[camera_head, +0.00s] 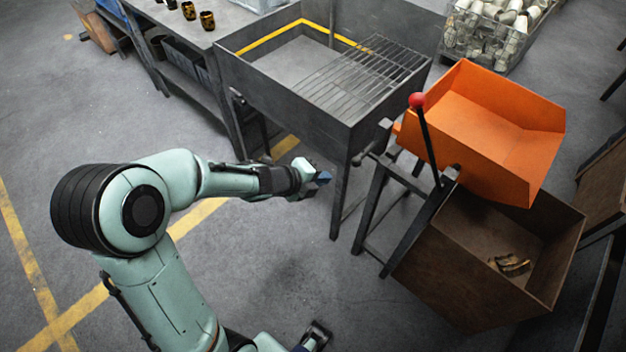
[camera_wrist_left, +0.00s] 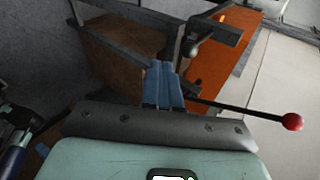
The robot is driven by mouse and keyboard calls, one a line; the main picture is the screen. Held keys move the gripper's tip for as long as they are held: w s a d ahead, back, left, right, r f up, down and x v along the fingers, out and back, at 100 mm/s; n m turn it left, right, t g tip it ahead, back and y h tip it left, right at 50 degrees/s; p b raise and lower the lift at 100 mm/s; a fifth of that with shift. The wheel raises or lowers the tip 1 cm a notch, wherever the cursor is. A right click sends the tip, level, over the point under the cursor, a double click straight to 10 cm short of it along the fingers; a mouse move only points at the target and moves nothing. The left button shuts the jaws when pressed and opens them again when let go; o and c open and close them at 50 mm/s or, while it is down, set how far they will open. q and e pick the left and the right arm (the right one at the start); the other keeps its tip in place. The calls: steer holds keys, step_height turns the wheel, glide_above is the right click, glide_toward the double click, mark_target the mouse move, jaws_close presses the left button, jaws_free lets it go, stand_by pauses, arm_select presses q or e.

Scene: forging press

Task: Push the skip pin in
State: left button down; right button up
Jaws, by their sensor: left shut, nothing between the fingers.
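The orange skip (camera_head: 490,130) sits tilted on a dark stand, with a red-knobbed lever (camera_head: 428,140) at its near left side. A grey rod with a round end, which looks like the skip pin (camera_head: 358,159), sticks out at the stand's left; how far in it sits, I cannot tell. In the left wrist view, what looks like its end (camera_wrist_left: 190,47) is beyond my fingers. My left gripper (camera_head: 323,177) is shut and empty, left of the rod and apart from it. My right gripper (camera_head: 318,334) shows partly at the bottom edge; its fingers are unclear.
A brown bin (camera_head: 440,265) with a few brass-coloured pieces (camera_head: 510,264) stands below the skip. A grey table with a wire grate (camera_head: 365,75) stands behind my left gripper. A clear crate of pale parts (camera_head: 490,40) is at the back. The floor around my left forearm is clear.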

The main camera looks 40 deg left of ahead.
arm_select(q)
steer(key=w+d+f, duration=0.1)
steer(key=w+d, duration=0.1)
steer(key=w, duration=0.4)
steer(key=shift+w+f, duration=0.2)
steer(key=shift+w, duration=0.15)
steer(key=shift+w, duration=0.1)
steer(key=w+p, duration=0.1)
steer(key=w, duration=0.3)
steer(key=shift+w+d+p, duration=0.15)
steer(key=shift+w+p, duration=0.25)
steer(key=shift+r, duration=0.1)
